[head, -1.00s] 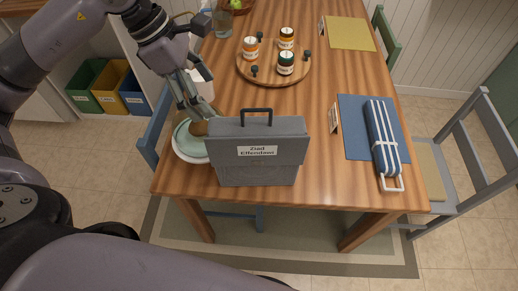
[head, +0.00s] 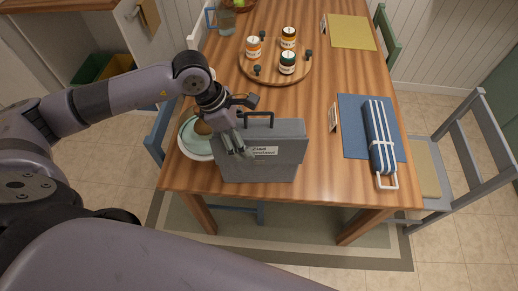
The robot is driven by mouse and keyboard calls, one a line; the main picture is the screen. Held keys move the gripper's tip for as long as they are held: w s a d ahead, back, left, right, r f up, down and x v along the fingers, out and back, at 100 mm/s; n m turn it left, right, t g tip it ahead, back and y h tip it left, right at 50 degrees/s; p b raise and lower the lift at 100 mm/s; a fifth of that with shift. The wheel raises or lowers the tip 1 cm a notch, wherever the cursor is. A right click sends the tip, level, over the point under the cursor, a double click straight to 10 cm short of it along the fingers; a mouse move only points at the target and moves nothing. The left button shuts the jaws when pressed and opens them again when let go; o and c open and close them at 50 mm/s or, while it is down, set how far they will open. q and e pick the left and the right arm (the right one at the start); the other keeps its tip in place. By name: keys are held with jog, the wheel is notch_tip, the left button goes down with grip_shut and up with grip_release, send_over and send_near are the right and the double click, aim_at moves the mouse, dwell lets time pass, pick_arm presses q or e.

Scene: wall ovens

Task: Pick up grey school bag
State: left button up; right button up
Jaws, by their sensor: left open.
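The grey school bag (head: 272,168) stands upright at the near edge of the wooden table, with a white name label on its front and a dark handle on top. My left gripper (head: 241,152) is open and empty, with its fingers pointing down in front of the bag's upper left part, covering part of the label. I cannot tell whether the fingers touch the bag. The handle (head: 258,114) stands free to the right of the gripper. My right gripper is not in view.
A plate with a bowl (head: 190,143) sits just left of the bag. A round wooden tray (head: 272,79) with several jars is behind it. A striped case (head: 378,139) lies on a blue mat (head: 352,116) at right. The wooden table (head: 305,118) is clear between them.

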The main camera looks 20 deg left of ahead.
pick_arm(q)
jog(key=shift+x, duration=0.8)
jog(key=shift+a, duration=0.1)
jog(key=shift+c, duration=0.4)
jog(key=c, duration=1.8)
jog(key=shift+r, duration=0.1)
